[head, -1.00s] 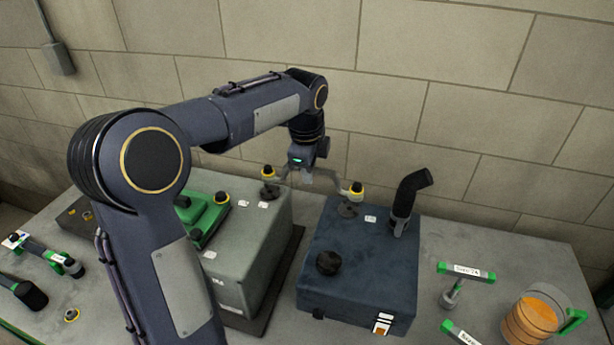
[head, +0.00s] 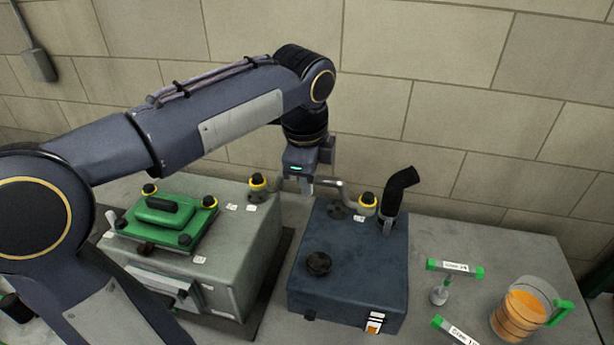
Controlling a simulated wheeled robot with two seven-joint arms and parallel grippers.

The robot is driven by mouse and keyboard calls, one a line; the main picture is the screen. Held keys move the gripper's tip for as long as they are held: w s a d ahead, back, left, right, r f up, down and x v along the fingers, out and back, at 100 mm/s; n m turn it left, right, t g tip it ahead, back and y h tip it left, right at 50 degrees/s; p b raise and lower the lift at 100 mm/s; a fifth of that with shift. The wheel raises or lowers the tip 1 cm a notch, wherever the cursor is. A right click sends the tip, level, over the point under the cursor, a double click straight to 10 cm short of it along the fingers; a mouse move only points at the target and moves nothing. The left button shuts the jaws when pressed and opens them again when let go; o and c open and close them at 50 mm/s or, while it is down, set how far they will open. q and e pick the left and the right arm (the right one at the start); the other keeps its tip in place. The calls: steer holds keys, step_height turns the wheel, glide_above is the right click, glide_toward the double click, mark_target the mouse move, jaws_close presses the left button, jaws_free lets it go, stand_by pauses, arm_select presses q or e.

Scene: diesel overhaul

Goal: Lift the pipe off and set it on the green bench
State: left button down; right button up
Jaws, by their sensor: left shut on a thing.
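The pipe (head: 339,184) is a bent metal tube with a yellow ring and black knob at each end. My left gripper (head: 306,188) is shut on its middle. The pipe's left end (head: 258,182) shows over a dark fitting on the grey block (head: 262,235); I cannot tell whether they touch. Its right end (head: 368,202) appears to the right of a dark round fitting (head: 338,210) on the blue tank (head: 350,262), no longer over it. No bench with a clearly green top shows. My right gripper is not in view.
A black elbow hose (head: 399,187) stands close to the pipe's right end. A green-topped cover (head: 165,222) is on the grey block. Green-handled tools (head: 455,268) and a jug of orange liquid (head: 520,312) are at the right. A wall stands behind.

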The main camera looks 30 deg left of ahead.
arm_select(q)
steer(key=shift+r, duration=2.35)
steer(key=shift+f, duration=0.1)
